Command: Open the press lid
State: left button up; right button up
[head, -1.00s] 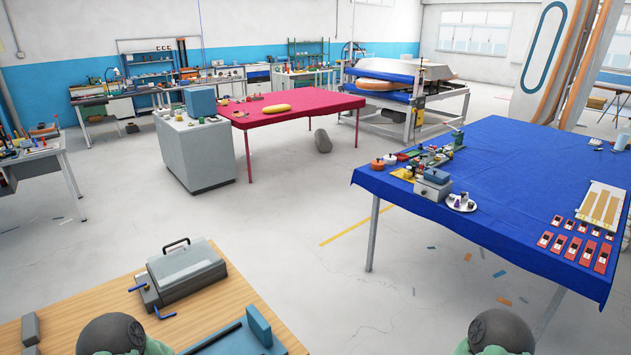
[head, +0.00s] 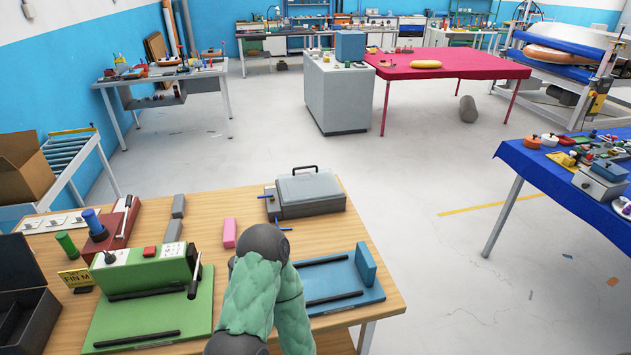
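A grey box-shaped press (head: 308,205) stands near the far right corner of the wooden table. Its lid (head: 306,186) is down and has a black handle (head: 304,169) on top. Blue levers (head: 268,196) show at its left side. My green-sleeved arm rises in front of the table, nearer than the press and apart from it in the picture. No fingertips show, so neither gripper is in view.
On the wooden table (head: 380,262) are a green machine (head: 148,270), a blue plate with black bars (head: 335,280), a pink block (head: 229,233), grey blocks (head: 172,231) and a black tray (head: 25,320). A blue-covered table (head: 540,175) stands right. Grey floor lies between.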

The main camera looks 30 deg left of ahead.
aim_at(310, 167)
jog(key=i+l+z, duration=0.4)
jog(key=i+l, duration=0.25)
jog(key=i+l+z, duration=0.4)
jog(key=i, duration=0.3)
jog(key=i+u, duration=0.4)
jog(key=i+l+u, duration=0.15)
jog(key=i+u, duration=0.25)
jog(key=i+l+u, duration=0.25)
jog(key=i+u, duration=0.35)
jog(key=u, duration=0.25)
jog(key=i+u, duration=0.25)
jog(key=u, duration=0.2)
jog(key=i+l+u, duration=0.15)
jog(key=u, duration=0.3)
jog(key=i+l+u, duration=0.2)
jog(key=u, duration=0.25)
jog(key=i+l+u, duration=0.15)
jog(key=u, duration=0.3)
jog(key=k+l, duration=0.05)
jog(key=l, duration=0.05)
